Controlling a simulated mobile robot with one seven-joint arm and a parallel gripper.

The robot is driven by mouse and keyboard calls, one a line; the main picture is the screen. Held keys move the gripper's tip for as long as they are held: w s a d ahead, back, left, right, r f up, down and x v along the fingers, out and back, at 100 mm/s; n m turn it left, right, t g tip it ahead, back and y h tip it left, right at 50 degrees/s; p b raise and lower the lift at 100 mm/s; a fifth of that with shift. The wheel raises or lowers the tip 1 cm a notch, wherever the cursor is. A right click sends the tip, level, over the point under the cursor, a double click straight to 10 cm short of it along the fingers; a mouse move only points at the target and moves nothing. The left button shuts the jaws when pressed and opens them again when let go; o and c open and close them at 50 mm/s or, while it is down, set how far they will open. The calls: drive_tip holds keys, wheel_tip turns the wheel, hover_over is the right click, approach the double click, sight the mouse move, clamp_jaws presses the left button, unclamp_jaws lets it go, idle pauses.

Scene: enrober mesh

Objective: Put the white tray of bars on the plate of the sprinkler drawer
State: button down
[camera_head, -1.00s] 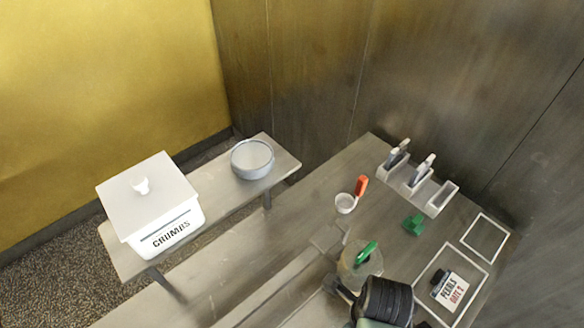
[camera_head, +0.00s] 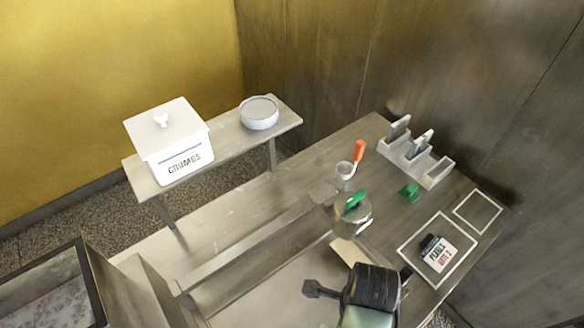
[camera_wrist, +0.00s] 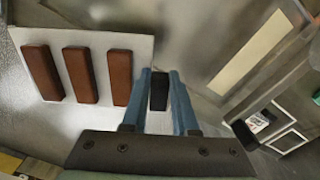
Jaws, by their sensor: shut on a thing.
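The white tray (camera_wrist: 143,52) is a flat sheet in the upper left of the wrist view, with three brown bars (camera_wrist: 88,75) side by side on it. My gripper (camera_wrist: 160,78) has two blue fingers shut on a black upright piece (camera_wrist: 158,92) at the right side of the tray, which looks like its grip. I cannot make out the tray in the head view, where my dark arm end covers the lower right. I cannot tell for sure which surface is the plate of the sprinkler drawer.
A cream strip (camera_head: 350,253) lies on the metal worktop beside a clear pot with a green handle (camera_head: 354,206). A white CRUMBS box (camera_head: 175,160) and a round bowl (camera_head: 259,113) stand on a shelf. A dark-framed mesh (camera_head: 45,300) is at lower left.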

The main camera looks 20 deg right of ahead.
drive_tip(key=w+a+f+n+b, duration=0.1)
drive_tip(key=w+a+n, duration=0.3)
drive_tip(key=n, duration=0.9)
drive_tip(key=w+a+f+n+b, duration=0.1)
drive_tip(key=w+a+n+b, duration=0.3)
drive_tip(key=a+n, duration=0.7)
drive_tip(key=shift+n, duration=1)
drive_tip(key=shift+s+a+f, duration=0.1)
drive_tip(key=shift+s+f, duration=0.05)
drive_tip(key=shift+s, duration=0.05)
